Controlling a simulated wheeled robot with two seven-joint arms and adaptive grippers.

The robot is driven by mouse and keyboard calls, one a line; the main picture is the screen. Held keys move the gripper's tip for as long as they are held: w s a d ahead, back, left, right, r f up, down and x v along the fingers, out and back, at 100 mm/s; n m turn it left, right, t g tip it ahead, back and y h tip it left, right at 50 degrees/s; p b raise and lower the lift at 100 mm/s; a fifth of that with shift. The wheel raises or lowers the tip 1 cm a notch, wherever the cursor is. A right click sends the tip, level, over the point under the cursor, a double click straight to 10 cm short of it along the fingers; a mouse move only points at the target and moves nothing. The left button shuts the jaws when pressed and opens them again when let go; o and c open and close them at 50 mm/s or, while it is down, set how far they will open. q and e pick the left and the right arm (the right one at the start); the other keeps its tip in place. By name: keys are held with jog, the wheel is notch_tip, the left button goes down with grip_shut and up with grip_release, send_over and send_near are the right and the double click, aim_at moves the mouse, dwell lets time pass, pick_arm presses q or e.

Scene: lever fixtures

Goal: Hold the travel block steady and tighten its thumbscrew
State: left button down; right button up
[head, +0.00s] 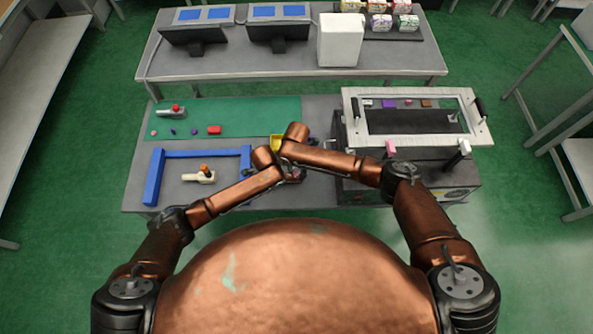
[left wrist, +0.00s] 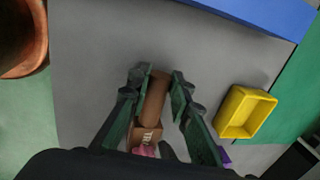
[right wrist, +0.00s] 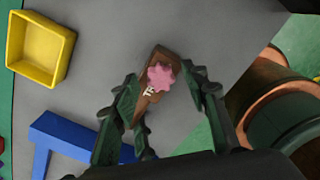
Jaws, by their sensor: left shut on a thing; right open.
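The travel block (left wrist: 152,100) is a brown bar with light lettering at one end. My left gripper (left wrist: 157,77) is shut on it, one finger on each side. Its thumbscrew is a pink, star-shaped knob (right wrist: 161,78), seen face-on in the right wrist view; its edge shows in the left wrist view (left wrist: 144,151). My right gripper (right wrist: 160,88) is open, its fingers spread on either side of the knob and block end in the picture. I cannot tell whether they touch. In the head view, my arms mostly hide the block and both grippers.
A yellow bin (right wrist: 41,47) stands beside the block on the grey table. A blue frame (head: 154,178) and a fixture with an orange knob (head: 204,169) are at the left. A framed lever fixture (head: 362,127) stands at the right. The green mat (head: 257,116) lies behind.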

jog(key=shift+f, duration=0.15)
jog(key=shift+c, duration=0.2)
grip_shut()
dwell(0.3)
